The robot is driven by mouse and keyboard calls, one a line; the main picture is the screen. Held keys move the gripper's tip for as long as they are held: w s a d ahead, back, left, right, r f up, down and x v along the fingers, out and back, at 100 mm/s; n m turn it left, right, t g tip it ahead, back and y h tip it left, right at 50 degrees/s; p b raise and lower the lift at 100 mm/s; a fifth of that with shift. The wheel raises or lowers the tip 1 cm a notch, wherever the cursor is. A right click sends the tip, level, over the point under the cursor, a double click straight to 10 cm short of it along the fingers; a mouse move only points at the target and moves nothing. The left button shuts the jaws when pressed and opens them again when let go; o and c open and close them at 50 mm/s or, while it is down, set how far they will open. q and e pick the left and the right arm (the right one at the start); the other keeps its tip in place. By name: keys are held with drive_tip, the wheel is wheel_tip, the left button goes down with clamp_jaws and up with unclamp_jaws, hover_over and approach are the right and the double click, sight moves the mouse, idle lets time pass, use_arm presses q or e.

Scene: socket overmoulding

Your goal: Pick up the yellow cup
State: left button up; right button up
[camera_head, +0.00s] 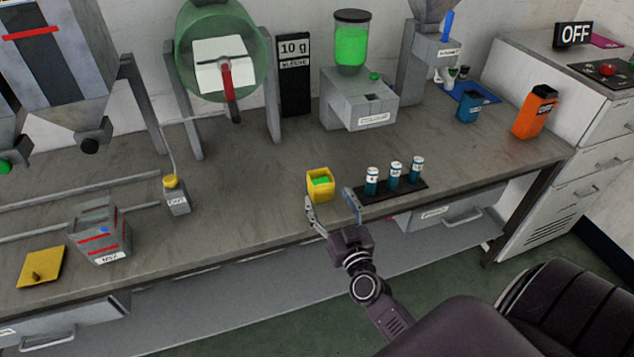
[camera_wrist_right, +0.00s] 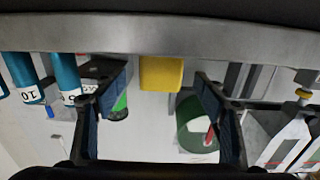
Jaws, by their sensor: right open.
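The yellow cup (camera_head: 319,186) stands upright near the front edge of the bench and holds something bright green. My right gripper (camera_head: 333,206) is open just in front of the cup, its fingers apart and empty. In the right wrist view, the yellow cup (camera_wrist_right: 161,73) shows upside down, beyond and between the two open fingers (camera_wrist_right: 160,95). No contact between the fingers and the cup is visible. My left gripper is not in view.
A black rack (camera_head: 406,192) with three blue vials stands close to the cup's right. A small bottle (camera_head: 176,197) with a yellow top stands left. A grey dispenser (camera_head: 358,104) with green contents stands behind. The bench between the bottle and cup is clear.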

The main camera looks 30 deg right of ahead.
sight(324, 189)
drive_tip(key=shift+w+d+r, duration=0.1)
drive_tip(key=shift+w+r, duration=0.05)
drive_tip(key=shift+w, duration=0.25)
drive_tip(key=shift+w+d+r, duration=0.15)
drive_tip(key=shift+w+r, duration=0.05)
drive_tip(key=shift+w, duration=0.4)
drive_tip(key=shift+w+d+r, duration=0.1)
drive_tip(key=shift+w+r, duration=0.05)
drive_tip(key=shift+w, duration=0.4)
drive_tip(key=shift+x, duration=1.25)
drive_tip(key=shift+w+d, duration=0.15)
drive_tip(key=shift+w, duration=0.35)
drive_tip(key=shift+c, duration=0.3)
drive_tip(key=c, duration=1.2)
use_arm(q)
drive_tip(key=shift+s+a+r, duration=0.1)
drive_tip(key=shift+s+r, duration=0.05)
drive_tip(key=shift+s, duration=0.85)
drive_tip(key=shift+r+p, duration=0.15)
drive_tip(key=shift+p, duration=0.2)
use_arm(e)
drive_tip(key=shift+r, duration=0.15)
